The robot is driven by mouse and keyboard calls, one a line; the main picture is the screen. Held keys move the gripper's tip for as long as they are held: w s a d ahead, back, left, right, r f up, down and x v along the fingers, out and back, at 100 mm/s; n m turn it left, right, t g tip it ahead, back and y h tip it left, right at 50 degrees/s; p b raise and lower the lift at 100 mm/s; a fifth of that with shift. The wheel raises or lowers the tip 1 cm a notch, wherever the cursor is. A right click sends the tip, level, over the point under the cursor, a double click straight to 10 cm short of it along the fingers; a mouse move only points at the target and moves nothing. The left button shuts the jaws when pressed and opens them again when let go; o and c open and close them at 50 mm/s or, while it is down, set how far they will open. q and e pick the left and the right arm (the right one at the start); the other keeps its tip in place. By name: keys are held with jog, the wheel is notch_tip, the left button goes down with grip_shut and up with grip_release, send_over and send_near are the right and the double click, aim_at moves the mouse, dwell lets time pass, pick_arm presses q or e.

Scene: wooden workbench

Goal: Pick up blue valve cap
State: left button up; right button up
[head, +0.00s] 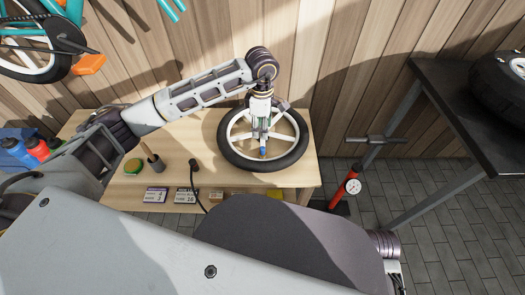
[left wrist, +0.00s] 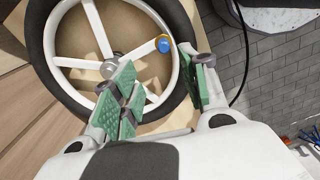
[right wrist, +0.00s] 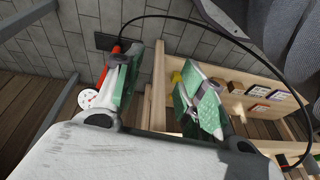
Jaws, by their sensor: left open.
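The blue valve cap (head: 263,152) is small and sits at the near part of the rim of a black-tyred white wheel (head: 226,146) lying on the workbench. In the left wrist view the cap (left wrist: 163,46) shows as a blue disc with a yellow edge, beside a spoke end. My left gripper (head: 262,132) is over the wheel, pointing down, with its fingers (left wrist: 163,76) apart and empty. The cap lies just beyond the gap between the fingertips; I cannot tell the height between them. My right gripper (right wrist: 160,62) is open and empty, away from the wheel.
A red floor pump (head: 345,188) stands right of the bench. A dark table (head: 470,110) is at the right.

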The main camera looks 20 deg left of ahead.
pick_arm(q)
send_over(262, 148)
jog(key=f, duration=0.3)
jog(key=f+b, duration=0.1)
jog(key=shift+w+a+f, duration=0.1)
jog(key=shift+w+f, duration=0.25)
jog(key=shift+w, duration=0.05)
jog(key=shift+f, duration=0.55)
pick_arm(e)
jog(key=shift+a+r, duration=0.15)
jog(key=shift+r, duration=0.95)
jog(key=shift+f, duration=0.15)
pick_arm(q)
jog(key=shift+s+f, duration=0.15)
jog(key=shift+f, duration=0.45)
jog(key=f, duration=0.1)
jog(key=f+b, duration=0.1)
jog(key=shift+s+f, duration=0.2)
jog(key=shift+f, duration=0.2)
jog(key=shift+f+b, duration=0.3)
jog(key=shift+b, duration=0.05)
jog(key=shift+f, duration=0.3)
pick_arm(e)
jog(key=shift+a+f+t+y, duration=0.3)
jog(key=shift+a+f+t, duration=0.1)
jog(key=shift+f, duration=0.25)
jog(key=shift+w+r, duration=0.1)
jog(key=shift+r, duration=0.05)
